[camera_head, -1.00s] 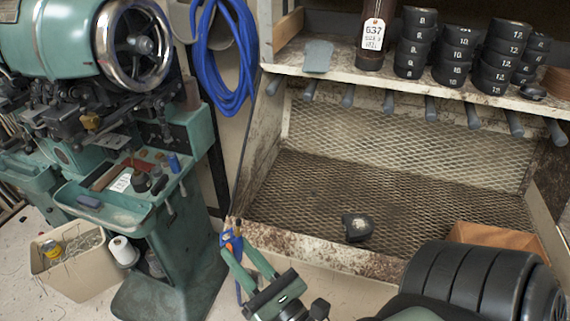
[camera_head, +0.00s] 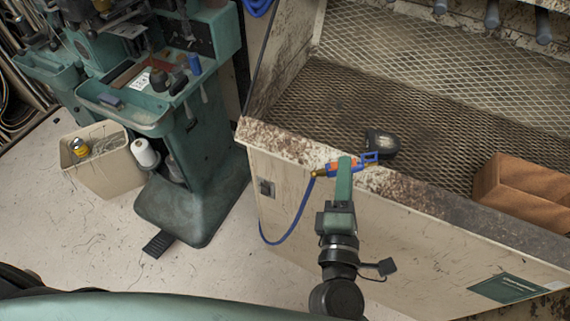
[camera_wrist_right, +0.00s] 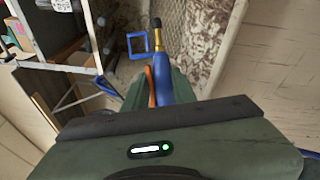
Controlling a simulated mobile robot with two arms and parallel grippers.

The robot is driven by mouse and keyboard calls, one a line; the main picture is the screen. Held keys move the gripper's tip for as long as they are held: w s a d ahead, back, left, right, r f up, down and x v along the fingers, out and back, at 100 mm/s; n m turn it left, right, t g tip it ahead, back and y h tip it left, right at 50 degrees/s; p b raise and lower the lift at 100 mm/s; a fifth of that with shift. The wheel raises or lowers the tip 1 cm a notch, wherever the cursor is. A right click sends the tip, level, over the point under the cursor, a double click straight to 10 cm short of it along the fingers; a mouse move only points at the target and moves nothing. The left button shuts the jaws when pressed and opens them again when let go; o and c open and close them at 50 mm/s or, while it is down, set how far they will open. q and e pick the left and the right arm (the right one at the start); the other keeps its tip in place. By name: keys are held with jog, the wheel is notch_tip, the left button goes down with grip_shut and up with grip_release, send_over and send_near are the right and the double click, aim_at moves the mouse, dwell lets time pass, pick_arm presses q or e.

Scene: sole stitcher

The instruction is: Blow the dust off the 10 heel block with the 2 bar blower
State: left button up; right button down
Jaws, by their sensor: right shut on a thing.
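The heel block (camera_head: 381,143) is a dark, rounded piece with a greyish patch on top. It lies on the mesh bed just behind the bench's front edge; no number is readable on it. My right gripper (camera_head: 343,172) is shut on the blower (camera_head: 329,168), a blue and orange tool with a brass end on the left, where a blue hose hangs down. Its blue frame end reaches right, close to the block; I cannot tell whether they touch. In the right wrist view the blower (camera_wrist_right: 159,80) sits between the fingers. My left gripper is not in view.
The mesh bed (camera_head: 330,100) has a rusty front rim. A brown wooden box (camera_head: 525,190) stands on its right. Dark tool handles hang above. A green stitching machine (camera_head: 205,130) and a beige bin (camera_head: 98,165) stand at left. The mesh behind the block is clear.

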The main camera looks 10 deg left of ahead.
jog(key=a+r+m+g+y+b, duration=0.2)
jog(key=a+r+m+y+b, duration=0.15)
jog(key=a, duration=0.85)
jog(key=shift+n+y, duration=0.45)
jog(key=shift+y, duration=0.1)
jog(key=shift+w+d+f+p, duration=0.25)
jog(key=shift+w+d+f, duration=0.1)
jog(key=shift+w+d, duration=0.25)
jog(key=shift+w+d+f+p, duration=0.2)
jog(key=shift+w+d+f, duration=0.15)
jog(key=shift+d, duration=0.35)
jog(key=shift+w+d+f+p, duration=0.25)
jog(key=shift+w+d+f, duration=0.05)
jog(key=shift+w+d, duration=0.3)
